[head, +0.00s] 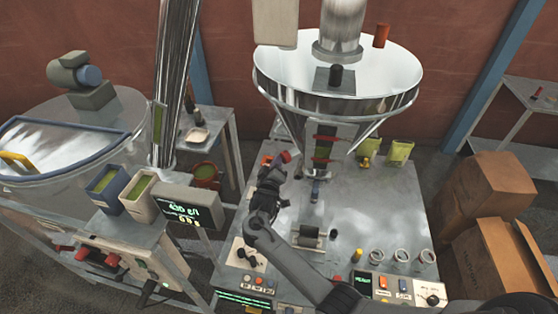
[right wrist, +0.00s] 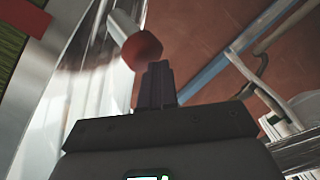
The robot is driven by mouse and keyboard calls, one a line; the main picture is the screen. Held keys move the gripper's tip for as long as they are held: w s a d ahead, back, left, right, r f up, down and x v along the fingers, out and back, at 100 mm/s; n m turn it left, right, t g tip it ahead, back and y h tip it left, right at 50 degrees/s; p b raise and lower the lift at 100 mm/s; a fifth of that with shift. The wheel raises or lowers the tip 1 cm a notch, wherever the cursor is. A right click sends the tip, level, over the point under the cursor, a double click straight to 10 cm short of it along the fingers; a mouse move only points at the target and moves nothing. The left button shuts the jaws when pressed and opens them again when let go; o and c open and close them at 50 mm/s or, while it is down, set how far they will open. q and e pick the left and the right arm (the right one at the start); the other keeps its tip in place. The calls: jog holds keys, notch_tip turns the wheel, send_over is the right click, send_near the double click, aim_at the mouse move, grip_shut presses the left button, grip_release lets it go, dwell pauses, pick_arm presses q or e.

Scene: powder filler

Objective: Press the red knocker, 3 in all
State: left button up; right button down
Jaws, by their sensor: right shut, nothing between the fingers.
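The fingers hold nothing. They look very close to the red head, but I cannot tell whether they touch it. My left gripper is in neither view.
The large steel hopper (head: 335,85) stands over the metal table (head: 345,225). Several clear jars (head: 400,256) stand at the table's front right. Control panels line its front edge. A scale with a green display (head: 180,208) is at left, and cardboard boxes (head: 487,187) are at right.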

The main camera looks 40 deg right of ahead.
jog(key=shift+w+a, duration=0.25)
jog(key=shift+a, duration=1.05)
jog(key=shift+a, duration=0.15)
jog(key=shift+w+a, duration=0.25)
jog(key=shift+a, duration=0.95)
jog(key=shift+w+a, duration=0.25)
jog(key=shift+a, duration=0.9)
